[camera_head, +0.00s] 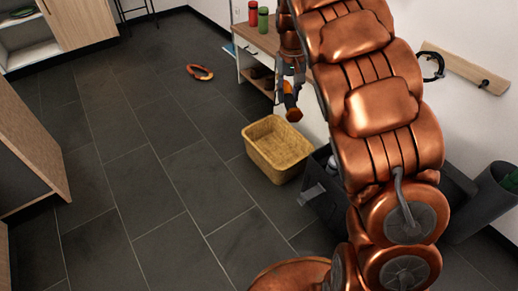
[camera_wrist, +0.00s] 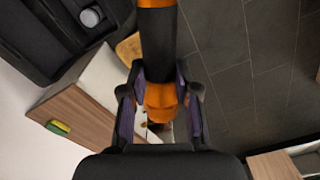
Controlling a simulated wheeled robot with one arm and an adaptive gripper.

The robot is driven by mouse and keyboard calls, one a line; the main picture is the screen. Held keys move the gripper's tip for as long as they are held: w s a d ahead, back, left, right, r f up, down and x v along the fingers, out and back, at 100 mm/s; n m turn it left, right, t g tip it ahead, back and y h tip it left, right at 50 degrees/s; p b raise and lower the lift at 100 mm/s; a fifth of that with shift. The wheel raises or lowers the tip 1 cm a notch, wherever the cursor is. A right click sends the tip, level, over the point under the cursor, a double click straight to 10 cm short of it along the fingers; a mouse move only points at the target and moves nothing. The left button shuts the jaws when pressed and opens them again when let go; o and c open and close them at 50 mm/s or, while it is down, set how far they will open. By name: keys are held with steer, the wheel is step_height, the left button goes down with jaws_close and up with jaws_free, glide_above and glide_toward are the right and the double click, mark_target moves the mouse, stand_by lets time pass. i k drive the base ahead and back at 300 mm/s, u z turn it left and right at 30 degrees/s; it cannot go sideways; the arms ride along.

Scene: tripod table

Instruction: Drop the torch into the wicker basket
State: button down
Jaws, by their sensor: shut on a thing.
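The torch (camera_wrist: 160,45) is black with orange bands. My gripper (camera_wrist: 160,103) is shut on it, with a finger on either side of its orange part in the wrist view. In the head view the torch (camera_head: 293,114) hangs below my gripper (camera_head: 290,88), its orange end lowest, above the floor. The wicker basket (camera_head: 262,159) is a tan rectangular basket on the floor, just below and left of the torch in the picture. It looks empty. In the wrist view a small piece of the basket (camera_wrist: 128,48) shows behind the torch, and the rest is hidden.
A wooden-topped table (camera_head: 258,38) with a red and a green container stands behind the basket. A dark bin (camera_head: 490,205) is at the right. An orange ring-shaped thing (camera_head: 200,72) lies on the floor. The tiled floor left of the basket is clear.

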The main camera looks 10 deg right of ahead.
mark_target(277, 156)
steer(key=u, duration=0.75)
steer(key=i, duration=1.45)
steer(key=z, duration=0.45)
